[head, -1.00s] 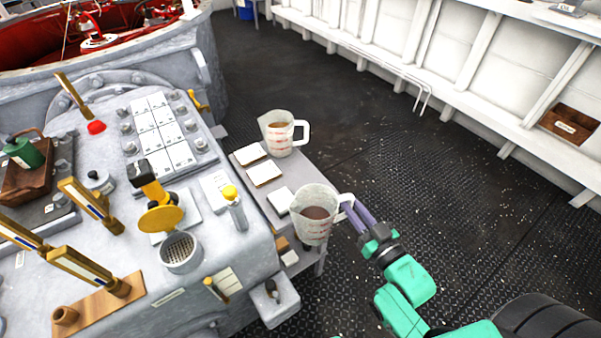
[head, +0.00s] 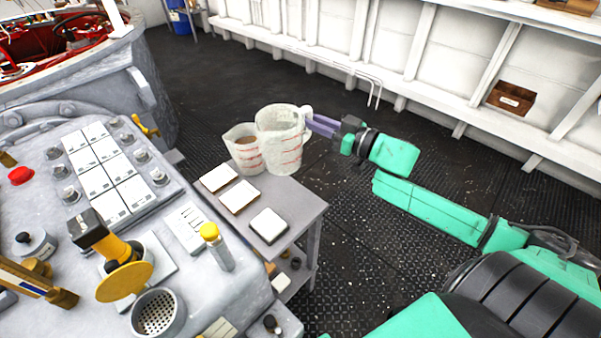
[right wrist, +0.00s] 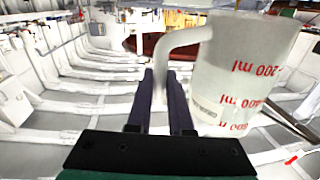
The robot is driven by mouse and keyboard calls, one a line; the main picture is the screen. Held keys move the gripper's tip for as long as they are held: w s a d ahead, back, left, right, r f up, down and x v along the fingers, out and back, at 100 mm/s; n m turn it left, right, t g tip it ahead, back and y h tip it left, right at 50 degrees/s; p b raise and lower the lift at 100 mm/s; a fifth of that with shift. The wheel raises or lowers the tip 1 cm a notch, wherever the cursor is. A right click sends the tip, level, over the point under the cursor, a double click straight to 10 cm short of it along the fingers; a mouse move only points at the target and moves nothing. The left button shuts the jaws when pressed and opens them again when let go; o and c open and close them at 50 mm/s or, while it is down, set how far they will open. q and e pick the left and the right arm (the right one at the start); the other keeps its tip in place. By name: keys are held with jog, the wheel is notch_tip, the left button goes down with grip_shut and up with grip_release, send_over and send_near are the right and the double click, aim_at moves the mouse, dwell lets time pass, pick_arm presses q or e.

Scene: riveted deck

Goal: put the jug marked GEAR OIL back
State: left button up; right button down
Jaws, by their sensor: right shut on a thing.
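My right gripper (head: 318,122) is shut on the handle of a clear measuring jug (head: 280,140) with red markings. The held jug is roughly upright above the far end of a small grey side table (head: 300,215). In the right wrist view the jug (right wrist: 245,75) fills the right side, with its handle between my fingers (right wrist: 168,95). I cannot read GEAR OIL on either jug, and the held jug's contents do not show clearly. My left gripper is out of view.
Three white-topped square pads (head: 218,178) (head: 239,196) (head: 268,224) lie on the side table. The grey machine with a yellow-capped bottle (head: 217,247) stands to the left. The deck to the right is open, up to the white wall shelf with a wooden box (head: 511,98).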

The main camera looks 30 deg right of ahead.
notch_tip(320, 180, down, 13)
jog(key=b, duration=0.2)
jog(key=shift+f, duration=0.15)
jog(key=shift+f, duration=0.15)
jog(key=c, duration=0.8)
grip_release()
